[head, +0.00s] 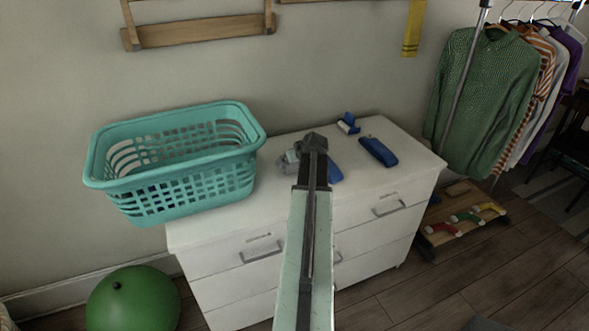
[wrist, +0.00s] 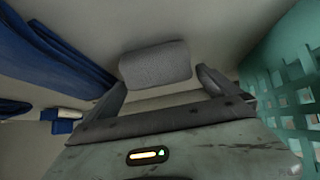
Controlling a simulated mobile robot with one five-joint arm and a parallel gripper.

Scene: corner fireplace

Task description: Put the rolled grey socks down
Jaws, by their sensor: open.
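The rolled grey socks (wrist: 155,62) show in the wrist view as a grey textured roll on the pale top. They lie just beyond my gripper's fingertips, between the two fingers as seen there. My gripper (wrist: 160,88) is open, with a gap on both sides of the roll. In the head view my gripper (head: 305,155) is low over the middle of the white dresser (head: 230,222). My arm and gripper hide much of that spot, and I cannot clearly tell the socks from the grey fingers there.
A teal laundry basket (head: 185,190) stands on the dresser's left; its wall is close in the wrist view (wrist: 285,95). Blue folded items (head: 378,151) lie to the right and behind (head: 348,123). The dresser's right front is clear. Clothes (head: 480,95) hang at right; a green ball (head: 133,300) is on the floor.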

